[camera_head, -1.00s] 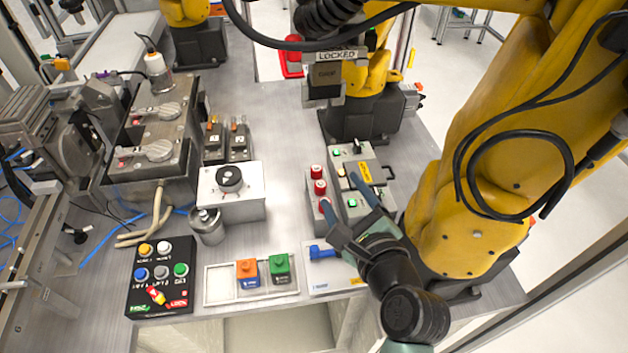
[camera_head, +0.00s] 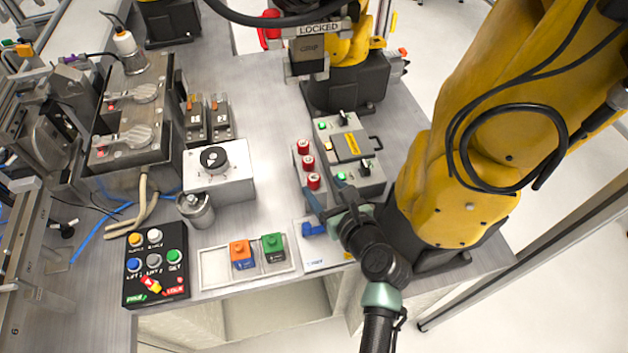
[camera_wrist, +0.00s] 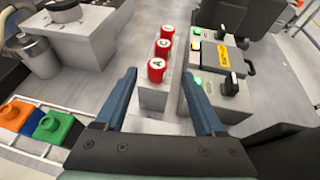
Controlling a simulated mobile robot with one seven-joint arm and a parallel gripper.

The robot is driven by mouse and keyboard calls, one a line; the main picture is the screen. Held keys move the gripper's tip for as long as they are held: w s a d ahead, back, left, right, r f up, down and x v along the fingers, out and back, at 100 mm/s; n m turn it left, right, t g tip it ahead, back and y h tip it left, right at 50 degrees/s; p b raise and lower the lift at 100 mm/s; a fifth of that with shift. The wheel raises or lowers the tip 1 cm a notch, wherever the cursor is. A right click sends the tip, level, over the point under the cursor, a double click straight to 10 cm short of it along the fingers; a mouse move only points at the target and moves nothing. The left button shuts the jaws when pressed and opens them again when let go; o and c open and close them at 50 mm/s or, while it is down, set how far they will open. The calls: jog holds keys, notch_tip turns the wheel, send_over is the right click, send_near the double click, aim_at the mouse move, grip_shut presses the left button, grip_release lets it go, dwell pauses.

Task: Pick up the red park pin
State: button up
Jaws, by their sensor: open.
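Three red cylinders stand in a row on a narrow grey block (camera_wrist: 150,97): near (camera_wrist: 156,70), middle (camera_wrist: 164,45) and far (camera_wrist: 168,31). They also show in the head view, near (camera_head: 313,181), middle (camera_head: 308,162) and far (camera_head: 303,146). Their tops carry white letters; I cannot tell which is the park pin. My gripper (camera_head: 332,203) is open and empty, just in front of the block. In the wrist view my gripper's blue fingers (camera_wrist: 159,76) flank the near cylinder in the picture, with no visible contact.
A grey switch box (camera_head: 351,150) stands close right of the block. A tray with orange and green blocks (camera_head: 208,270) and a blue-handled item (camera_head: 312,229) lie near the front edge. A white dial box (camera_head: 236,180) stands left. The yellow arm (camera_head: 460,180) rises at right.

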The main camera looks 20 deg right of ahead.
aim_at(316, 181)
jog(key=shift+a+x, duration=0.1)
jog(key=shift+x, duration=1.2)
jog(key=shift+a+x, duration=0.15)
jog(key=shift+x, duration=1.15)
jog(key=shift+r, duration=0.1)
grip_shut()
